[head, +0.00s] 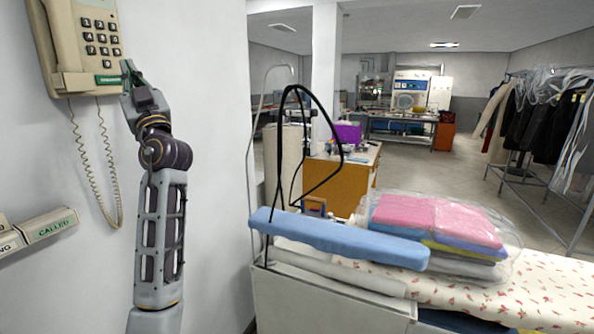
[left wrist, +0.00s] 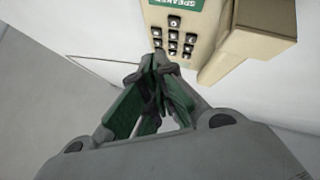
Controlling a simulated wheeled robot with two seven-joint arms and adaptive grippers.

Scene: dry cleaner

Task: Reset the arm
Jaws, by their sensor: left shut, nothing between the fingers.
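My left arm reaches up along the white wall at the left of the head view. Its gripper (head: 130,78) is at the lower right edge of a beige wall phone (head: 70,25), close to the phone's green label. In the left wrist view the gripper (left wrist: 155,65) is shut with nothing between its green-padded fingers. The fingertips are just in front of the keypad of the phone (left wrist: 235,50); I cannot tell whether they touch it. My right gripper is not in view.
A coiled cord (head: 80,160) hangs below the phone. Small labelled boxes (head: 45,225) are on the wall at lower left. A blue padded board (head: 335,238) and bagged folded laundry (head: 435,220) lie at right. A clothes rack (head: 535,175) stands at far right.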

